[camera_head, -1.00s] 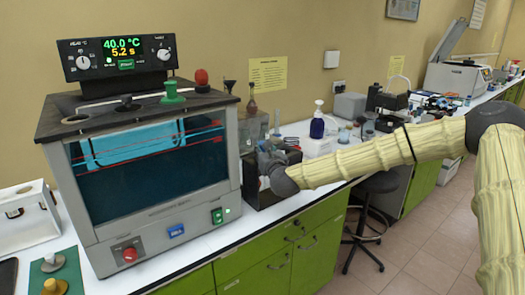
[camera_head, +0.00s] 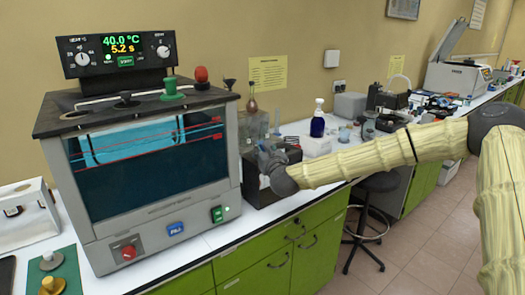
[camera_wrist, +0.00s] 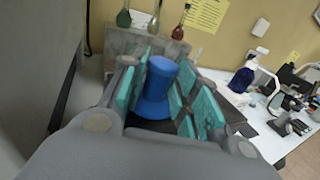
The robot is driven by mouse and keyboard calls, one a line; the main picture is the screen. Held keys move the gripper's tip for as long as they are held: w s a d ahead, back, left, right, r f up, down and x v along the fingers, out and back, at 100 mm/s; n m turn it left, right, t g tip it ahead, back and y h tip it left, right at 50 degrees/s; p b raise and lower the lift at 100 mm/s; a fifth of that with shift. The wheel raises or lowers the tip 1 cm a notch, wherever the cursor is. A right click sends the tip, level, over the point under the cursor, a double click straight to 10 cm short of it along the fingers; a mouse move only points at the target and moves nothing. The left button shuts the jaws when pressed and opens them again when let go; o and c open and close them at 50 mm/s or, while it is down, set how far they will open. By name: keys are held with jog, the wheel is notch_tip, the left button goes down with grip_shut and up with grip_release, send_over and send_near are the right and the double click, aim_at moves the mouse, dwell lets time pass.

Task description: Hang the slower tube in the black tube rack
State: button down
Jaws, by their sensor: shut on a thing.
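My gripper (camera_head: 270,155) is just right of the bath, over a dark box-like stand (camera_head: 258,192) that may be the black tube rack. In the wrist view, my gripper (camera_wrist: 160,95) has its teal-padded fingers closed around a blue stopper-like piece (camera_wrist: 155,88). The lower part of the held piece is hidden, so I cannot tell whether it touches the stand. A green-topped piece (camera_head: 172,88) and a red-topped piece (camera_head: 201,76) stand in the lid of the viscosity bath (camera_head: 150,190). The bath display reads 40.0 °C and 5.2 s.
Flasks with green (camera_wrist: 124,18) and red (camera_wrist: 178,32) contents stand behind my gripper on a grey block (camera_wrist: 125,42). The bath wall is close on the left.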

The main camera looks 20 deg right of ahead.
dwell(0.3)
jog(key=c, duration=1)
grip_release()
jog(key=shift+f, duration=0.1)
jog(key=shift+s, duration=0.1)
jog(key=s, duration=1.1)
jog(key=shift+s+a, duration=0.15)
jog(key=shift+s, duration=0.25)
